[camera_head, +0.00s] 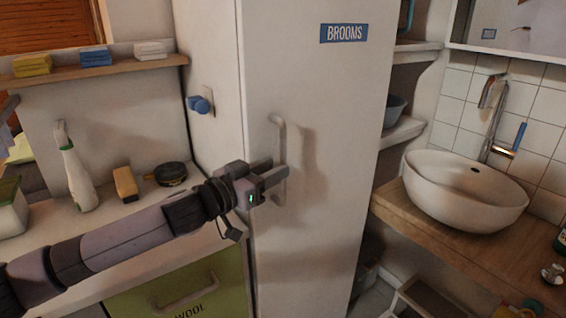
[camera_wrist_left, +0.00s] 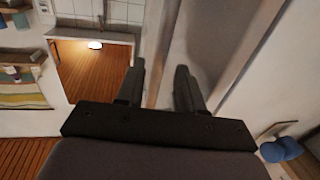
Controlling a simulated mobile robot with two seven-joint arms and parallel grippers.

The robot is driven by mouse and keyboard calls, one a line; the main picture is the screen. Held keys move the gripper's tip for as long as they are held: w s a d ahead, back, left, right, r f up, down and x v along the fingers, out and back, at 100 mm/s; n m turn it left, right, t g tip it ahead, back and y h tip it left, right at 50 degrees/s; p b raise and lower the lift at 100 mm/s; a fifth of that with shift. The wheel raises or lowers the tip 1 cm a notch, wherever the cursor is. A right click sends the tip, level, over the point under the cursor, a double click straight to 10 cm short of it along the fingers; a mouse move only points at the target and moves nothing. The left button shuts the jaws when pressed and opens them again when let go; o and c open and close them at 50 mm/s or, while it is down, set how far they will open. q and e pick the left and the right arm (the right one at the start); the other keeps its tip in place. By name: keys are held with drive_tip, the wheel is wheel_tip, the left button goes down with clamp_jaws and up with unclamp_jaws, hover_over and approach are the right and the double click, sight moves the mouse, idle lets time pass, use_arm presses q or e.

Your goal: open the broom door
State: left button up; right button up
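The broom door (camera_head: 325,190) is the tall white cabinet front with a blue "BROOMS" label (camera_head: 344,33); it looks shut. Its pale vertical bar handle (camera_head: 279,128) is on the left side of the door. My left gripper (camera_head: 275,172) is at the lower half of the handle, with its fingers pointing right and partly covering it. In the left wrist view the two fingers (camera_wrist_left: 158,88) are spread apart, with a pale strip between them. I cannot tell whether the strip is the handle or whether a finger touches it. My right gripper is not in view.
A blue knob (camera_head: 201,104) sticks out of the cabinet's left side. A white basin (camera_head: 464,192) stands on a wooden top to the right.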

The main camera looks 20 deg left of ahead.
use_arm(q)
drive_tip(key=shift+x, duration=1.8)
clamp_jaws()
